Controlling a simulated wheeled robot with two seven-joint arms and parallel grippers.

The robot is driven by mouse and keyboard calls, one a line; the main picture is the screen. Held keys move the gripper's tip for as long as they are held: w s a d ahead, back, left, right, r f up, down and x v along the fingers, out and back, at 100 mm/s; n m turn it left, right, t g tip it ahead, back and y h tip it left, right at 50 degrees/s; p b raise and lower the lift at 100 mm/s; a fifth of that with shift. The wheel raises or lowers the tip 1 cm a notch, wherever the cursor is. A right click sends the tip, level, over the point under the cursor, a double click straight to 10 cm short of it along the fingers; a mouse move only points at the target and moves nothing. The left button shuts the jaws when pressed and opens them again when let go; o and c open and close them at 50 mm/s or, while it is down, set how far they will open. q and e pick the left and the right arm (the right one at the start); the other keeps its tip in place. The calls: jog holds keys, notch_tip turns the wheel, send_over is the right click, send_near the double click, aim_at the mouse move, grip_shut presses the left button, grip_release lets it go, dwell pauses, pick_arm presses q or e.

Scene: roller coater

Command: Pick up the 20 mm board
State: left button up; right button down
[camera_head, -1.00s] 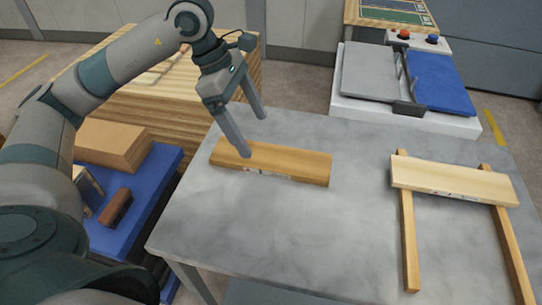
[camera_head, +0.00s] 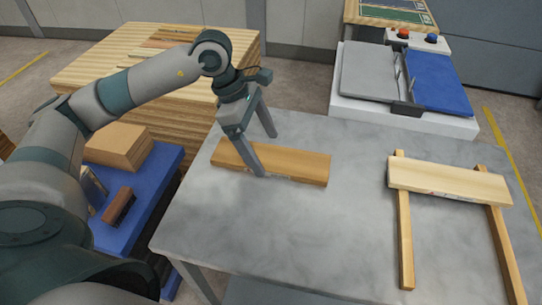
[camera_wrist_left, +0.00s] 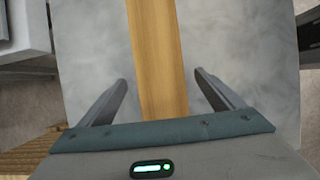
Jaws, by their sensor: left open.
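A brown wooden board (camera_head: 305,168) lies flat on the grey table, and it also shows in the left wrist view (camera_wrist_left: 153,40). A paler board (camera_head: 450,180) lies across two wooden strips at the right of the table. Markings on the boards' edges are too small to read, so I cannot tell which is 20 mm. My left gripper (camera_head: 267,154) is open above the brown board, with one finger on each side of its width. In the left wrist view my left gripper (camera_wrist_left: 161,78) has the board passing between its fingers, with gaps on both sides. My right gripper is not in view.
The grey table (camera_head: 345,240) is bare at its front middle. Two wooden strips (camera_head: 404,235) lie at the right. A white machine (camera_head: 400,118) with grey and blue plates stands behind. A stack of wood (camera_head: 105,70) and a blue cart (camera_head: 150,185) stand left.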

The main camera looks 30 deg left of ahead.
pick_arm(q)
jog(key=shift+x, duration=1.15)
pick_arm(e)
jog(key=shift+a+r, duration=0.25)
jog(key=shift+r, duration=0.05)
pick_arm(q)
jog(key=shift+a, duration=0.1)
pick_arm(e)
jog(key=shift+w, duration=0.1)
pick_arm(q)
jog(key=c, duration=1.4)
jog(key=shift+r, duration=0.15)
